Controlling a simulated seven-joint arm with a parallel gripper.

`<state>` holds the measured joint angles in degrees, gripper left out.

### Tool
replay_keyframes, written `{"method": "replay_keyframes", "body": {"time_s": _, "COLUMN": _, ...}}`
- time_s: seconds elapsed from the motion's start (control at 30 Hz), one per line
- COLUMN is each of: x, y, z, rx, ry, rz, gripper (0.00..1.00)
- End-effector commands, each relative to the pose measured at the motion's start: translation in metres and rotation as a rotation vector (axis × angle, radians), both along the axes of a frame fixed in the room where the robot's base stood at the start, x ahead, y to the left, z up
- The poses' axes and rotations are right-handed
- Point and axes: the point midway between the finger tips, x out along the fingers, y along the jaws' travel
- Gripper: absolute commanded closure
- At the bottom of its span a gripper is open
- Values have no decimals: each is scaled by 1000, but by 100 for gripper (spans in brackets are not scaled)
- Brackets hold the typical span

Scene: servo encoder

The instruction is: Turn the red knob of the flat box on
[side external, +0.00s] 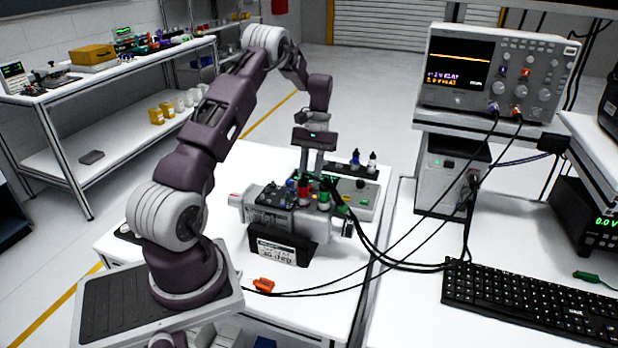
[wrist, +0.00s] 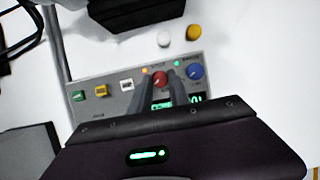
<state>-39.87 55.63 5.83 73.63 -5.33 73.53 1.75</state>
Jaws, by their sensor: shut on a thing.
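The flat grey box (wrist: 115,108) lies on the white table. It carries a red knob (wrist: 160,79), a blue knob (wrist: 195,72) to its right, and green, yellow and white buttons to its left. My gripper (wrist: 159,77) has one finger on each side of the red knob and is shut on it. In the side external view my gripper (side external: 312,172) points down, and the flat box (side external: 367,203) shows partly behind the servo assembly. The red knob is hidden there. A small green display on the box is partly covered by my fingers.
The grey servo assembly (side external: 268,217) with coloured terminals stands in front of the box. Black cables (side external: 372,245) run from it to the oscilloscope (side external: 490,75). A white cap (wrist: 164,39) and a yellow cap (wrist: 193,33) stand just beyond the box.

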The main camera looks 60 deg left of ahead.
Motion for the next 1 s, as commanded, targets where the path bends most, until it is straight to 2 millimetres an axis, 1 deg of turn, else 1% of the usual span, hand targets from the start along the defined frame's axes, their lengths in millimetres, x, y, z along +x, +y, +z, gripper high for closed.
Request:
{"method": "replay_keyframes", "body": {"time_s": 0.3, "x": 0, "y": -1, "z": 0, "rx": -1, "ry": 0, "rz": -61, "gripper": 100}}
{"method": "replay_keyframes", "body": {"time_s": 0.7, "x": 0, "y": -1, "z": 0, "rx": -1, "ry": 0, "rz": -64, "gripper": 100}}
{"method": "replay_keyframes", "body": {"time_s": 0.73, "x": 0, "y": -1, "z": 0, "rx": -1, "ry": 0, "rz": -64, "gripper": 72}}
{"method": "replay_keyframes", "body": {"time_s": 0.8, "x": 0, "y": -1, "z": 0, "rx": -1, "ry": 0, "rz": -64, "gripper": 58}}
{"method": "replay_keyframes", "body": {"time_s": 0.83, "x": 0, "y": -1, "z": 0, "rx": -1, "ry": 0, "rz": -64, "gripper": 56}}
{"method": "replay_keyframes", "body": {"time_s": 1.0, "x": 0, "y": -1, "z": 0, "rx": 0, "ry": 0, "rz": -64, "gripper": 56}}
